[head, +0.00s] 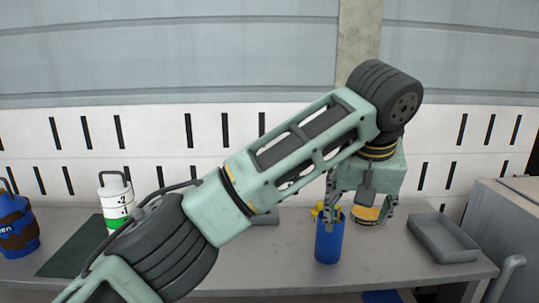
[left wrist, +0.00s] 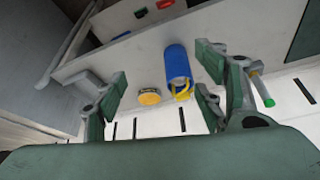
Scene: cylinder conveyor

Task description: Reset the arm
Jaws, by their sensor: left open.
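My left gripper (head: 362,208) is open, pointing down over the table at the right end of my arm. A blue cylinder (head: 328,242) with a yellow handle stands upright on the table near its left finger. In the left wrist view the open left gripper (left wrist: 163,80) has the blue cylinder (left wrist: 177,62) within the gap in the picture, nearer the right-hand finger. No grip on it shows; whether a finger touches it I cannot tell. My right gripper is in neither view.
A yellow-topped round can (head: 366,215) is behind the gripper. A grey tray (head: 450,254) lies to its right. At left are a white-and-green canister (head: 115,203), a dark green mat (head: 72,250) and a blue-brown canister (head: 17,232). A slotted white wall stands behind the table (head: 283,267).

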